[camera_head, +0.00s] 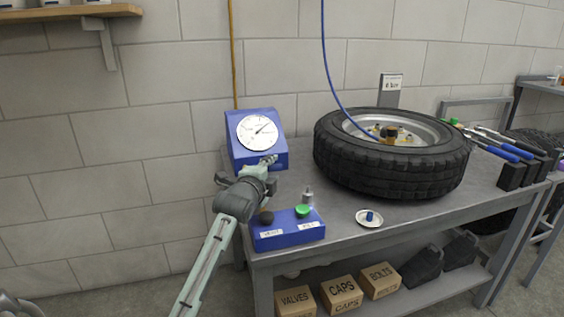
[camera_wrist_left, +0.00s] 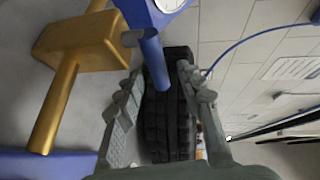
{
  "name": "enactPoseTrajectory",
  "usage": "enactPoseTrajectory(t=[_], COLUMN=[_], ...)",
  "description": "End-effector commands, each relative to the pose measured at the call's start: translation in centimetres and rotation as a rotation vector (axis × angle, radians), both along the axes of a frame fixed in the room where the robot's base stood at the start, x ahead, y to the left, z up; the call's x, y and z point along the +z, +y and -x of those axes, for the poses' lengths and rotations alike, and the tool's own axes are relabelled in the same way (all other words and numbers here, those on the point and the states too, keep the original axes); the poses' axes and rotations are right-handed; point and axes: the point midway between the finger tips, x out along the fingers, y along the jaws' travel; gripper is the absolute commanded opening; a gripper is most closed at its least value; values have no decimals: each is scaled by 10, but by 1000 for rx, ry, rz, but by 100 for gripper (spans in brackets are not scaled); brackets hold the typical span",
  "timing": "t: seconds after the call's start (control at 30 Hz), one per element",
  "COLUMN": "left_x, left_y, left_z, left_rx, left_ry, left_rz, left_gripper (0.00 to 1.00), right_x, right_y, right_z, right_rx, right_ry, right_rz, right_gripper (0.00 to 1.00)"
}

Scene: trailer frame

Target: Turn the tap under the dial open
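The white dial (camera_head: 257,132) sits on the sloped front of a blue gauge box (camera_head: 240,153) at the back left of the bench. My left gripper (camera_head: 268,161) is at the lower front of this box, just below the dial, and covers most of the tap there. In the left wrist view, the two fingers (camera_wrist_left: 159,72) stand apart, with a blue bar (camera_wrist_left: 151,50), seemingly the tap's lever, between them. I cannot tell whether either finger touches it. A brass body with a round stem (camera_wrist_left: 75,52) is left of the fingers. My right gripper is not in view.
A tyre on its rim (camera_head: 390,155) lies on the bench (camera_head: 345,232), with a blue hose (camera_head: 327,60) running to it. A blue block with a black and a green knob (camera_head: 288,232) is near the front edge. A small dish (camera_head: 369,218) is right of it.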

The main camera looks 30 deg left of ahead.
Motion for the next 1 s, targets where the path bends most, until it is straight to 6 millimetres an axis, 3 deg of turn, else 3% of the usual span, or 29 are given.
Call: enactPoseTrajectory(t=[0.2,0.4,0.77,1.0], left_x=[-6,-11,-12,-12], left_y=[10,17,19,19], left_z=[-35,-56,-62,-61], left_rx=[0,0,0,0], left_ry=[0,1,1,1], left_rz=[2,1,0,-1], left_gripper=[38,38,38,8], right_x=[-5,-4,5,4], right_y=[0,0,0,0], right_z=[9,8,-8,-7], right_rx=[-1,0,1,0], right_ry=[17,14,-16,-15], right_rz=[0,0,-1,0], right_gripper=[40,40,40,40])
